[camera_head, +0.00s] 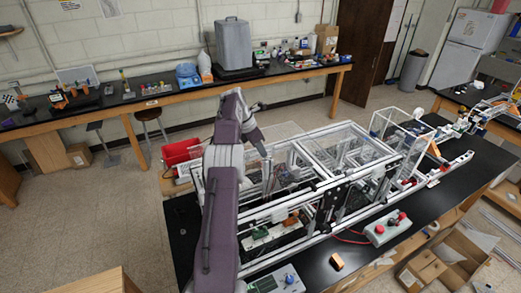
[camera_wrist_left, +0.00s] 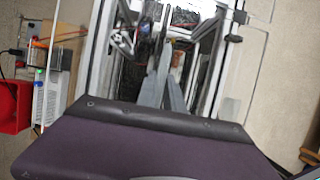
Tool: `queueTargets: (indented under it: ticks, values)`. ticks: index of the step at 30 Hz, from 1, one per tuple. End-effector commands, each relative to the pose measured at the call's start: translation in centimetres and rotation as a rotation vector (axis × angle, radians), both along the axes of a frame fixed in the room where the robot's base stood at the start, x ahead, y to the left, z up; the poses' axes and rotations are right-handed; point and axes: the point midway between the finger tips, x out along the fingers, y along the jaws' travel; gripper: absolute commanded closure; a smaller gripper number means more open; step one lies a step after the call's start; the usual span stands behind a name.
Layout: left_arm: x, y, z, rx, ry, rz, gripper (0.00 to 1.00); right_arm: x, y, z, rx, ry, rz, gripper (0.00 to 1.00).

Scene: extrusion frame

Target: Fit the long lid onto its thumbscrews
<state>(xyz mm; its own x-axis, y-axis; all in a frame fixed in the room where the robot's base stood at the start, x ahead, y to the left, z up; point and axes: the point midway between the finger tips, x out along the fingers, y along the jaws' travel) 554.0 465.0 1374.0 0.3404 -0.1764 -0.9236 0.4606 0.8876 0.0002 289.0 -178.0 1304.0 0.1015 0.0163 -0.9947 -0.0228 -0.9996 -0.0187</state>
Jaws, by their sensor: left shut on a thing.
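My left gripper (camera_head: 267,180) reaches down into the left part of the aluminium extrusion frame (camera_head: 284,203). In the left wrist view its two grey fingers (camera_wrist_left: 166,50) run close together between the frame's rails (camera_wrist_left: 98,50). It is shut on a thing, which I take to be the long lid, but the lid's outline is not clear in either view. The fingertips are small, and my purple arm hides part of the frame. I cannot make out the thumbscrews. My right gripper is not in view.
The frame stands on a black table (camera_head: 425,208). Clear panels (camera_head: 345,143) cover its upper part. A red bin (camera_head: 180,152) stands behind on the left. A button box (camera_head: 387,228) and a grey meter (camera_head: 277,280) lie in front. Cardboard boxes (camera_head: 462,262) stand at lower right.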

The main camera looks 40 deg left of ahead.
Motion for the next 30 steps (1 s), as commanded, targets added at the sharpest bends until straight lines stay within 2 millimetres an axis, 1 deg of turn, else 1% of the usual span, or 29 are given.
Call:
queueTargets:
  ticks: [1,3,12,18,30]
  values:
    - [0.1,0.0,-0.8,0.002,-0.003,0.000,1.00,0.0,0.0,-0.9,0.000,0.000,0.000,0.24]
    - [0.1,0.0,-1.6,0.001,-0.004,0.000,1.00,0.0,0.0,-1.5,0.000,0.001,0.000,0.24]
    - [0.0,0.0,-4.1,0.001,-0.004,0.000,1.00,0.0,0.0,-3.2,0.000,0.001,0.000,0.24]
    - [0.1,0.0,-4.7,0.002,-0.005,0.001,1.00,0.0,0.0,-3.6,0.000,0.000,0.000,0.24]
    - [0.1,0.0,-4.7,0.002,-0.005,0.001,1.00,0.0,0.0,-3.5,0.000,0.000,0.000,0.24]
